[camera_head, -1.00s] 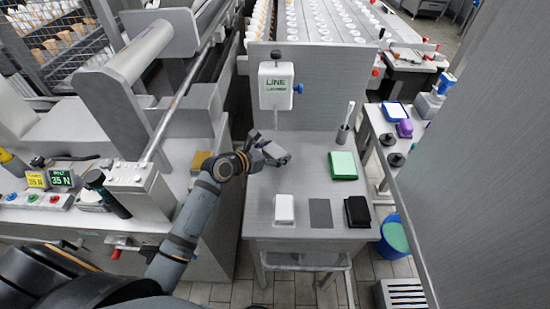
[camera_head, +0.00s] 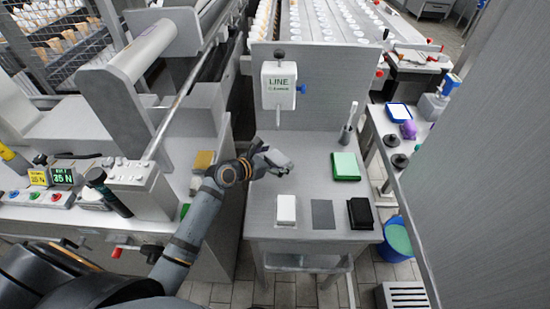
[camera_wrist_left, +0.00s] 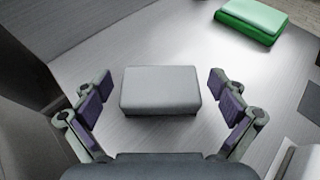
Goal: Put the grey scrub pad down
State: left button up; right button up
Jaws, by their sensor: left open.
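The grey scrub pad (camera_wrist_left: 160,89) is a light grey block in the left wrist view. It appears to lie flat on the steel table (camera_head: 300,187), between my spread fingers, with a clear gap on each side. My left gripper (camera_wrist_left: 160,98) is open and touches the pad with neither finger. In the head view my left gripper (camera_head: 273,161) is low over the left part of the table and partly hides the pad. My right gripper is in neither current view.
A green pad (camera_head: 345,166) lies to the right. Along the front are a white pad (camera_head: 286,210), a flat grey rectangle (camera_head: 322,213) and a black pad (camera_head: 360,213). A cup with a handle (camera_head: 345,135) stands behind the green pad. The table's middle is clear.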

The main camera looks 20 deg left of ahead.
pick_arm(q)
jog(key=p+v, duration=0.3)
jog(key=v, duration=0.8)
jog(key=shift+a+r, duration=0.1)
jog(key=shift+s+a+r, duration=0.15)
jog(key=shift+s, duration=0.3)
